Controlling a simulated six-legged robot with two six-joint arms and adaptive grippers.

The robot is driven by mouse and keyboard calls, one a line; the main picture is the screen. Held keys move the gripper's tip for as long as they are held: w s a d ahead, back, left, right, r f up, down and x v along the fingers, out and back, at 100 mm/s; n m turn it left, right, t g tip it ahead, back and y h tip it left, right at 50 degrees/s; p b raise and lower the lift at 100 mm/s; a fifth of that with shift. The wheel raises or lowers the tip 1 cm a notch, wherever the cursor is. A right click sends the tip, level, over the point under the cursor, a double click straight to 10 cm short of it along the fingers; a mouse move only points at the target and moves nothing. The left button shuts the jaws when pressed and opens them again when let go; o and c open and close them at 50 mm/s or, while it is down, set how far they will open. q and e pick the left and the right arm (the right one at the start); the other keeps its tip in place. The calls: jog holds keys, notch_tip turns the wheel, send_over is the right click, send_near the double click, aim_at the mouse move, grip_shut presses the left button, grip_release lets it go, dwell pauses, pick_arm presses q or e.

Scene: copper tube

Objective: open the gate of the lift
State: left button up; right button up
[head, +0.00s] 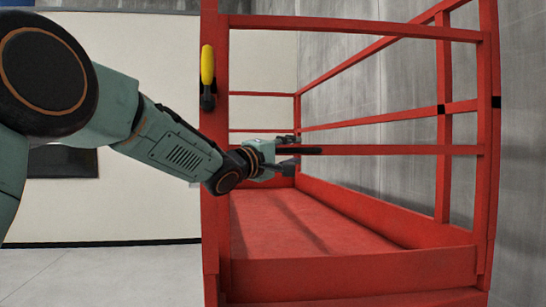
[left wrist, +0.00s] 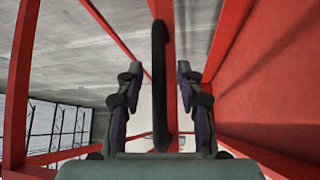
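The red lift's gate (head: 390,150) is a railing across the front of the cage, between two red posts, and it looks closed. A black handle (head: 312,151) lies along its middle rail. My left gripper (head: 288,153) reaches in from the left at this handle. In the left wrist view the black handle (left wrist: 159,95) stands between the two fingers, in front of a red rail. The fingers are open, with a visible gap on each side of the handle. My right gripper is not in view.
A yellow-topped lever (head: 207,66) sits on the left post (head: 215,200), close to my left arm. The lift's red floor (head: 290,225) is empty behind the gate. A grey concrete wall (head: 525,150) stands at the right. Pale floor (head: 110,275) is clear at the lower left.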

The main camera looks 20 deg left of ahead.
pick_arm(q)
jog(key=v, duration=1.1)
jog(key=shift+r, duration=0.15)
jog(key=shift+d, duration=0.15)
